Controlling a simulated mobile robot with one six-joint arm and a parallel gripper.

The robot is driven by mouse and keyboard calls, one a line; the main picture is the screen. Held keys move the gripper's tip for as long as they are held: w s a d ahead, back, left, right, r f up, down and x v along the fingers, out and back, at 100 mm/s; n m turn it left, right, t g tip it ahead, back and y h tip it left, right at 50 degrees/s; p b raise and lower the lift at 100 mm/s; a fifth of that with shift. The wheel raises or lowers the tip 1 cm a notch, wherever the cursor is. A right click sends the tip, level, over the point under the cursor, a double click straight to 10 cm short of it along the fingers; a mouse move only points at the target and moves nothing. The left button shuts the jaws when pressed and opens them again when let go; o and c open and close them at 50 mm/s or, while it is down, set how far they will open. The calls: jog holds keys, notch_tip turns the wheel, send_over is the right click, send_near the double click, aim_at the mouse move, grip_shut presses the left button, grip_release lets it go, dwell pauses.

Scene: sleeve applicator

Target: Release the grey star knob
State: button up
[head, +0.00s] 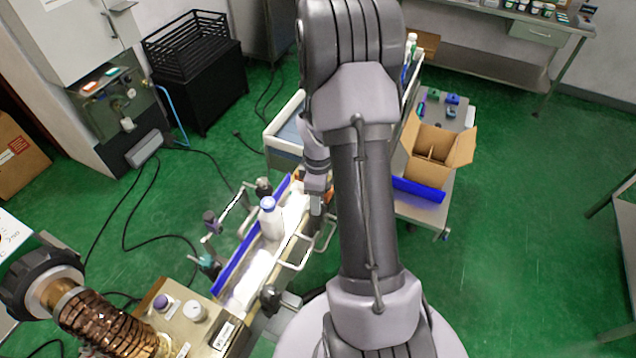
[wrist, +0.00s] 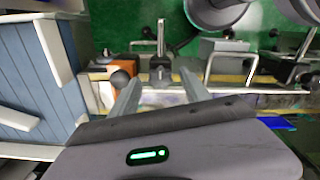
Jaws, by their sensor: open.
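My gripper (wrist: 160,78) is open in the wrist view, its two pale fingers apart. A dark grey clamp-like piece with a metal rod (wrist: 160,64) shows between and just beyond the fingertips; I cannot tell whether it is the grey star knob, or whether a finger touches it. A round dark knob (wrist: 120,79) is beside the left fingertip. In the head view my gripper (head: 316,203) is low at the right side of the conveyor, partly hidden by my arm. Other dark knobs (head: 210,220) stand along the conveyor's left side, and one (head: 270,297) is at its near end.
A white bottle with a blue cap (head: 271,220) stands on the conveyor, beside a blue guide rail (head: 237,256) and bent metal rails. An open cardboard box (head: 433,149) sits on a bench to the right. Cables lie on the green floor at left.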

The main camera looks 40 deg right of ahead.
notch_tip(320, 180, up, 17)
jog(key=p, duration=0.4)
jog(key=shift+f, duration=0.15)
jog(key=a+r+m+t+b, duration=0.25)
jog(key=a+b, duration=0.35)
jog(key=a, duration=0.3)
jog(key=s+a+m+t+y+b, duration=0.1)
jog(key=s+a+m+b, duration=0.3)
jog(key=a, duration=0.5)
jog(key=s+a+f+m+t+y+b, duration=0.1)
jog(key=s+a+m+t+b, duration=0.1)
jog(key=s+a+m+b, duration=0.3)
jog(key=s+a, duration=0.3)
jog(key=a, duration=0.1)
jog(key=shift+s+a+f, duration=0.15)
jog(key=shift+a+f, duration=0.1)
jog(key=shift+f, duration=0.05)
